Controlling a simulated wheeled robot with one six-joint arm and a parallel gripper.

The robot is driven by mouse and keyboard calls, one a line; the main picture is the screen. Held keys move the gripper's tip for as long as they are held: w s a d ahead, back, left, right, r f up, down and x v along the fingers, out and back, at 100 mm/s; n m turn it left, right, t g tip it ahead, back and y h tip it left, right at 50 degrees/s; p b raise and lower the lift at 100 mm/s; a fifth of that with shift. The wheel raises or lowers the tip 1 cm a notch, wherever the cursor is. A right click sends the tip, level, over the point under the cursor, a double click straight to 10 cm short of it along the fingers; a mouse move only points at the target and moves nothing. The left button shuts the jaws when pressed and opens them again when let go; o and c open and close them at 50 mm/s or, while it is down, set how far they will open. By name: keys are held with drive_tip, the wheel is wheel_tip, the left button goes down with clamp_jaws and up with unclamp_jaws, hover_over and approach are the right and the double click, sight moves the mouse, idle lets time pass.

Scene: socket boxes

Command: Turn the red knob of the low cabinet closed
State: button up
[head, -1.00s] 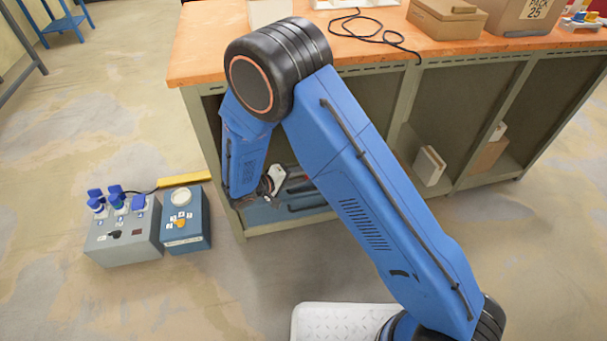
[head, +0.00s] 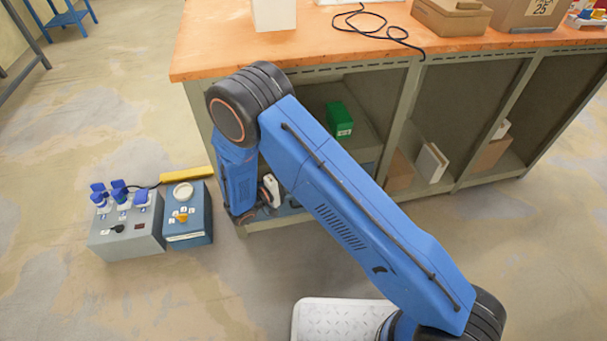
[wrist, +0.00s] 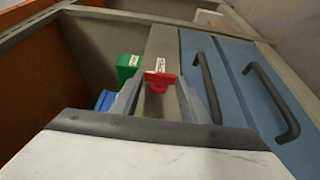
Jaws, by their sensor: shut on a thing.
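The red knob (wrist: 159,80) is in the middle of the wrist view, on a beige panel of the low cabinet (wrist: 163,45), with a small white label behind it. My gripper (wrist: 158,90) has its two grey fingers on either side of the knob and is shut on it. The knob's lower part is partly hidden between the fingers. In the head view my arm covers the knob, and only part of my white gripper body (head: 270,189) shows by the lower left of the bench.
Blue drawer fronts with dark handles (wrist: 272,100) are right of the knob. A green box (head: 339,119) sits on the shelf. A grey socket box (head: 127,232) and a blue box (head: 187,225) stand on the floor at left. The orange benchtop (head: 330,48) overhangs above.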

drive_tip(key=o, duration=1.1)
drive_tip(key=shift+c, duration=0.2)
drive_tip(key=shift+s, duration=0.1)
drive_tip(key=v, duration=1.7)
drive_tip(key=shift+a, duration=0.15)
